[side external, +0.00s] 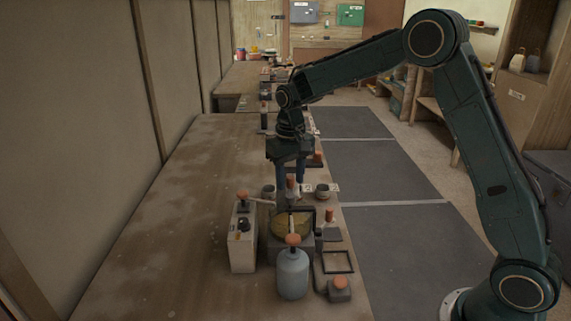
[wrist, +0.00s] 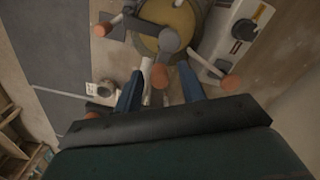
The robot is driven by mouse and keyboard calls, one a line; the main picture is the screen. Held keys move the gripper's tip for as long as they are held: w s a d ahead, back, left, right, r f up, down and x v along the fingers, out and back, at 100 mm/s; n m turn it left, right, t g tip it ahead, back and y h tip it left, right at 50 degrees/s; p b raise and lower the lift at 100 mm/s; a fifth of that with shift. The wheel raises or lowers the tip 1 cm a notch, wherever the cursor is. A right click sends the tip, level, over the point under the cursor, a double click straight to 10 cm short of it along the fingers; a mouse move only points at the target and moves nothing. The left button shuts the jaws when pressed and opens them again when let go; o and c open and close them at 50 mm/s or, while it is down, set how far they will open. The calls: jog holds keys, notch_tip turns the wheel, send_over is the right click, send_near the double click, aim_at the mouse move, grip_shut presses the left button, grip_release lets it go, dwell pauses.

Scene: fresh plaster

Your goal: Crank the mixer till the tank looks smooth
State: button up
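The mixer tank (side external: 291,224) is a round vessel with a yellowish mass in it, and its yellow contents also show at the top of the wrist view (wrist: 180,18). A grey hub (wrist: 168,40) sits over the tank, with a pale arm and an orange-topped crank knob (wrist: 160,76) near it. My gripper (wrist: 160,70) points down at the tank's far side, its blue fingers apart on either side of the knob. I see gaps between the fingers and the knob. In the side view my gripper (side external: 291,190) partly hides the crank. The smoothness of the contents is too small to tell.
A blue-grey bottle (side external: 292,274) with an orange top stands in front of the tank. A pale box (side external: 243,240) with an orange knob stands left. A small grey pot (side external: 323,190), a dark frame (side external: 338,262) and a grey block (side external: 340,290) lie right. The bench's left is clear.

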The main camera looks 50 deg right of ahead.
jog(key=shift+r, duration=0.1)
jog(key=shift+r, duration=3.95)
jog(key=shift+s+r, duration=0.1)
jog(key=shift+s+r, duration=0.15)
jog(key=shift+r, duration=0.05)
jog(key=s+a+r+n+t, duration=0.15)
jog(key=s+r, duration=0.25)
jog(key=s, duration=0.4)
jog(key=s+r+t, duration=0.2)
jog(key=s+r, duration=0.2)
jog(key=s, duration=0.4)
jog(key=s+f+t, duration=0.1)
jog(key=s, duration=0.6)
jog(key=s+f+n+t, duration=0.1)
jog(key=s+f, duration=0.1)
jog(key=s, duration=0.6)
jog(key=shift+a+f, duration=0.3)
jog(key=shift+a, duration=0.05)
jog(key=shift+n, duration=0.25)
